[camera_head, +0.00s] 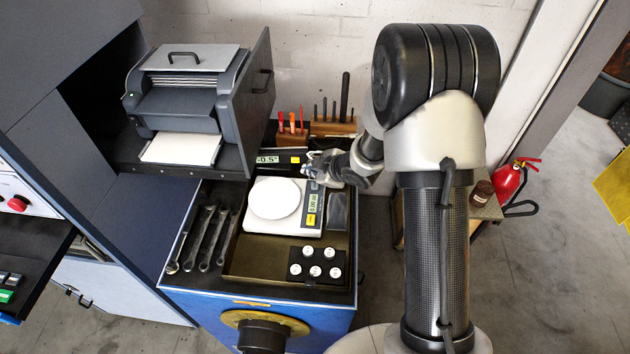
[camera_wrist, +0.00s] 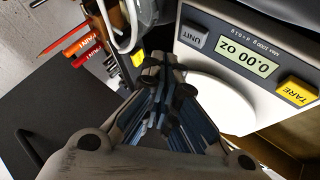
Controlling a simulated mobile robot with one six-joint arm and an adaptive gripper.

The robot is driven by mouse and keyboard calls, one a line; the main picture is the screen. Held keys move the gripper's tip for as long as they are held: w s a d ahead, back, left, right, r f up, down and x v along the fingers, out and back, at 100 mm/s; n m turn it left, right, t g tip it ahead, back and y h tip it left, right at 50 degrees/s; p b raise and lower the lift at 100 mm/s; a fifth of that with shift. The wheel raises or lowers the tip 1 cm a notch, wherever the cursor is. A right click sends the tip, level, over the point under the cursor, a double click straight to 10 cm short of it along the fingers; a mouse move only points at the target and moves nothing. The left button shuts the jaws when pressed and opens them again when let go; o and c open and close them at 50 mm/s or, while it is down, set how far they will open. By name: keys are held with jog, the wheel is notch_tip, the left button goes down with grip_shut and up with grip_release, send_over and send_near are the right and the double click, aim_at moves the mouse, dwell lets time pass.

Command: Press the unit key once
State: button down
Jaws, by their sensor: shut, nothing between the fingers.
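The scale (camera_head: 258,222) stands in a tray, with a round white pan (camera_head: 274,198). In the wrist view its display (camera_wrist: 249,53) reads 0.00 oz, upside down. The grey unit key (camera_wrist: 194,38) lies beside the display, and the yellow tare key (camera_wrist: 297,91) is at its other end. My gripper (camera_wrist: 158,76) is shut and empty. Its fingertips show just left of and below the unit key in the wrist view, apart from it in the picture. The height gap cannot be told. In the head view my gripper (camera_head: 307,168) is at the scale's far right corner.
Several wrenches (camera_head: 205,238) lie left of the brown tray (camera_head: 236,262). A black block with several white-topped pieces (camera_head: 315,265) sits in front of the scale. Red-handled tools (camera_head: 292,124) and a wooden tool block (camera_head: 333,128) stand behind. A printer-like machine (camera_head: 180,105) is at left.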

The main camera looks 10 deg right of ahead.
jog(key=shift+r+p, duration=1.05)
jog(key=shift+r, duration=0.5)
jog(key=shift+f, duration=0.1)
notch_tip(320, 180, up, 6)
jog(key=m+h+b, duration=0.3)
send_over(314, 186)
jog(key=s+d, duration=0.2)
jog(key=d, duration=0.1)
jog(key=s+d+r+m+h+b, duration=0.2)
jog(key=s+d+r+m+b, duration=0.15)
jog(key=s+r, duration=0.45)
jog(key=s+a+f+m+g+b, duration=0.1)
jog(key=s+a+m+g+b, duration=0.1)
jog(key=s, duration=1.1)
jog(key=s+a+f+m+g+y+b, duration=0.1)
jog(key=s+a+m+b, duration=0.2)
jog(key=s, duration=0.9)
jog(key=shift+s+a+f+m+g, duration=0.2)
jog(key=shift+s+a+m+g, duration=0.25)
jog(key=shift+m, duration=0.7)
